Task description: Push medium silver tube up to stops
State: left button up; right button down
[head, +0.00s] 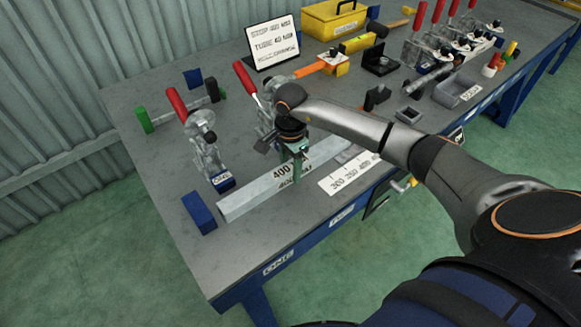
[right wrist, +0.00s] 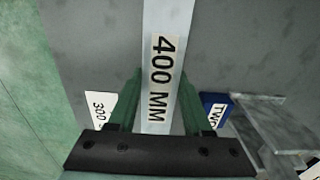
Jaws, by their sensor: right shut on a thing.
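The silver tube (head: 250,197), labelled 400 MM, lies flat near the front edge of the workbench. My right gripper (head: 300,170) is above it with its green fingers shut on the tube, just at the label. In the right wrist view the tube (right wrist: 158,20) runs between the two green fingers of the gripper (right wrist: 157,95). A blue block (head: 199,212) stands just beyond the tube's left end, with a narrow gap between them. A toggle clamp with a red handle (head: 177,105) stands behind the tube on a blue base (head: 222,182). My left gripper is not in view.
A second red-handled clamp (head: 245,80) stands close behind my gripper. A green-ended part (head: 145,120) lies at the back left. The bench's left front corner is bare.

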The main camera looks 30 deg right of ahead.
jog(key=shift+s+a, duration=0.1)
jog(key=shift+a, duration=1.1)
jog(key=shift+w+a+b, duration=0.15)
jog(key=shift+w+b, duration=0.2)
jog(key=shift+w, duration=0.05)
dwell(0.4)
jog(key=c, duration=0.6)
grip_release()
jog(key=shift+w, duration=0.1)
jog(key=o, duration=0.4)
jog(key=shift+c, duration=0.2)
